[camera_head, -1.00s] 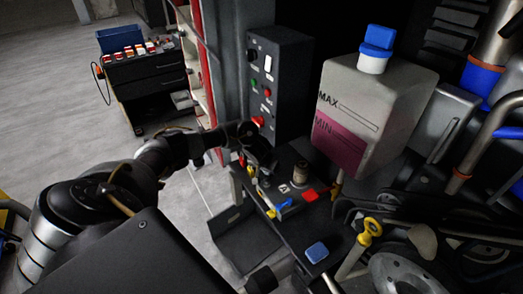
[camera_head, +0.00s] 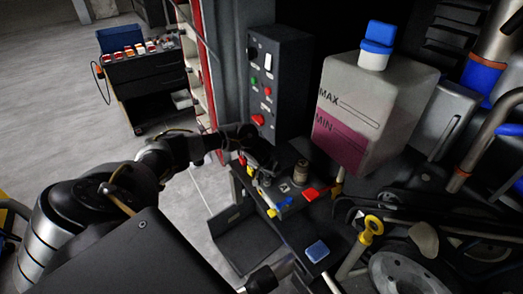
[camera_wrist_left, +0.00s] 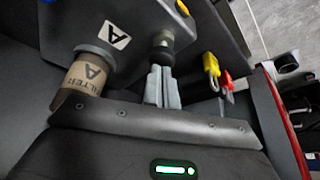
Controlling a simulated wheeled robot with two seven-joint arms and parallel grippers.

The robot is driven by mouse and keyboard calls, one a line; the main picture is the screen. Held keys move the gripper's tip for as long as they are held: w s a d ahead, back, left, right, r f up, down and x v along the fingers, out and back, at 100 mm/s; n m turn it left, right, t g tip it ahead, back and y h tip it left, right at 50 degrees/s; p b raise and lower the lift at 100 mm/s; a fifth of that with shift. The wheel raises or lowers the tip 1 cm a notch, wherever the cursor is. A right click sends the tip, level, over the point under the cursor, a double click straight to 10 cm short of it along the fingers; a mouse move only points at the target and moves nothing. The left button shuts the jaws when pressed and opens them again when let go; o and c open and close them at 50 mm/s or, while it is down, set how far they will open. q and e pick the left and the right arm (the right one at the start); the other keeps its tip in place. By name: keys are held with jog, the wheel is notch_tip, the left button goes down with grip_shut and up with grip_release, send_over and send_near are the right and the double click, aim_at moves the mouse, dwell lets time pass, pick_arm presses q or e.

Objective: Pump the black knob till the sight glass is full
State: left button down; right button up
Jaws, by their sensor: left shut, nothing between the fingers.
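My left gripper (camera_wrist_left: 162,88) is shut, with its two grey fingers together and nothing between them. In the left wrist view the fingertips are right at the underside of a black knob (camera_wrist_left: 163,50); I cannot tell whether they touch it. In the head view my left gripper (camera_head: 266,178) points down over the dark bench and hides the knob. My right gripper is not in view.
A tan filter canister (camera_wrist_left: 85,78) stands beside the knob. Yellow (camera_wrist_left: 210,65) and red (camera_wrist_left: 227,80) tags are on the other side. A white reservoir (camera_head: 372,105) with a blue cap, a switch panel (camera_head: 279,75) and a yellow-ringed handle (camera_head: 372,226) surround the bench.

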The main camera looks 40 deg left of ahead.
pick_arm(q)
jog(key=shift+f, duration=0.35)
jog(key=shift+s+f+b, duration=0.1)
jog(key=shift+f+b, duration=0.25)
jog(key=shift+f, duration=0.15)
notch_tip(320, 180, up, 3)
jog(key=p, duration=0.4)
dwell(0.7)
jog(key=shift+r, duration=0.1)
